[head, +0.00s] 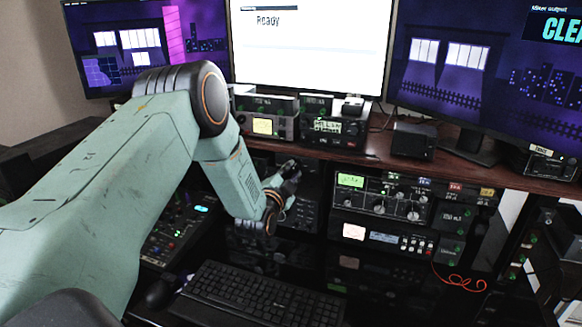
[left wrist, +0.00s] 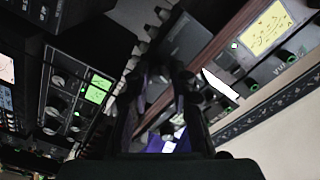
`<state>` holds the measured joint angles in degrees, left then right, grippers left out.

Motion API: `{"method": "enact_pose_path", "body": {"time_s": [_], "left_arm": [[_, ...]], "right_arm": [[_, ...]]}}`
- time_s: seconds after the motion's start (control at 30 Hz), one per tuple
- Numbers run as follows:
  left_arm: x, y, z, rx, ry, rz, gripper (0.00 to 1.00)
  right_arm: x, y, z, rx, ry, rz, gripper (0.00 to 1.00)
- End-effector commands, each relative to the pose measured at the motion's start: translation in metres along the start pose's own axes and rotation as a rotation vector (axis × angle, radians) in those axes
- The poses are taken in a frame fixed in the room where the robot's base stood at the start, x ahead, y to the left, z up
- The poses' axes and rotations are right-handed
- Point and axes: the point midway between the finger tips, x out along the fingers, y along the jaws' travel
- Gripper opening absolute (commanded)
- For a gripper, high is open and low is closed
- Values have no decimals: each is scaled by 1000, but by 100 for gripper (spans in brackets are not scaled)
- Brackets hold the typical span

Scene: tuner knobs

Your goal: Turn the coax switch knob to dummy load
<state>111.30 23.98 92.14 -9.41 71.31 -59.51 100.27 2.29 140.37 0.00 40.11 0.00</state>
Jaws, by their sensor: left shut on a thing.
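My left gripper (head: 288,180) reaches in from the left to the dark equipment stack under the wooden shelf. It is shut on a small knob at the front of a dark unit (head: 309,198). The fingers hide most of the knob, and I cannot read its label or which position it points to. My right gripper is not in view.
A tuner with a green meter (head: 351,181) and several knobs sits to the right of the gripper. Small radios (head: 335,130) stand on the wooden shelf (head: 370,150) above. A keyboard (head: 250,295) and a mixer panel (head: 178,225) lie below. Monitors (head: 305,50) stand behind.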

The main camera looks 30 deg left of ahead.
Motion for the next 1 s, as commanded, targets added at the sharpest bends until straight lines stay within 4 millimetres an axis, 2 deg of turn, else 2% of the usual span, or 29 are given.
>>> {"method": "enact_pose_path", "body": {"time_s": [0.03, 0.4, 1.0], "left_arm": [[2, -6, -4, 44, 5, -8, 0], [2, -7, -5, 396, 5, -11, 0], [3, -7, -5, 932, 1, -14, 0]], "right_arm": [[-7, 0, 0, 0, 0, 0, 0], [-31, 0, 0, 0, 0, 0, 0], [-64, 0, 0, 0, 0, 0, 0]]}}
